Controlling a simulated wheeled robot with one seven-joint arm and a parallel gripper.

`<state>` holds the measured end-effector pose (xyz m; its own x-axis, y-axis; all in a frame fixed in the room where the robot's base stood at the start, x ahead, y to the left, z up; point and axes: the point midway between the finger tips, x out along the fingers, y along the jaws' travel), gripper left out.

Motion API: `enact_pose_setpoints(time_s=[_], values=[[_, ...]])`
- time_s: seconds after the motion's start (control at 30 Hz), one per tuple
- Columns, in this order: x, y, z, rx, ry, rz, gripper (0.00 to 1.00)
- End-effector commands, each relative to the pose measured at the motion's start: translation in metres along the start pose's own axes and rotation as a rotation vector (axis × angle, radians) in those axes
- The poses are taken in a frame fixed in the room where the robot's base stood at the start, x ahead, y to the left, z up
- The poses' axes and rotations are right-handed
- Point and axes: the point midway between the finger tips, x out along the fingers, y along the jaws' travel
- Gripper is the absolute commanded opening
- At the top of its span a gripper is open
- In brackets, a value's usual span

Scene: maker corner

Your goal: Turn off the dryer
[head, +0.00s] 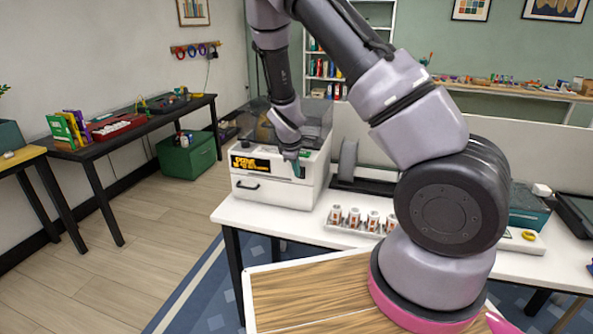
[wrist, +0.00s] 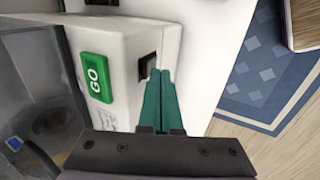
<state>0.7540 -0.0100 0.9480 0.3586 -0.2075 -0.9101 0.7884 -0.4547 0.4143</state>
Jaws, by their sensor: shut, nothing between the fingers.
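The dryer (head: 272,192) is a white box with a clear grey lid and a black label on its front, standing at the left end of the white table. In the wrist view its white casing (wrist: 122,45) carries a green GO label (wrist: 96,77) and a small black switch (wrist: 147,66). My gripper (head: 296,170) is at the dryer's front right part. In the wrist view, its teal fingers (wrist: 161,76) are shut and empty, with their tips beside the switch. I cannot tell whether they touch it or which way the switch is set.
A tray with several small containers (head: 354,220) stands on the white table (head: 290,233), right of the dryer. A grey disc (head: 348,163) stands behind it. A dark side table (head: 128,132) and a green box (head: 188,156) are at left. The floor between is clear.

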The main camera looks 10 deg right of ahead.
Motion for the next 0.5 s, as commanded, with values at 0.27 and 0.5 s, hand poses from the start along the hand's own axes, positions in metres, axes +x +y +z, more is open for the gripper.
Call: enact_pose_setpoints(time_s=[0.27,0.5], values=[[0.0023,0.0078,-0.0001,0.001,-0.001,-0.075,0.0],[0.0016,0.0079,-0.0001,0.0,-0.001,-0.072,0.0]])
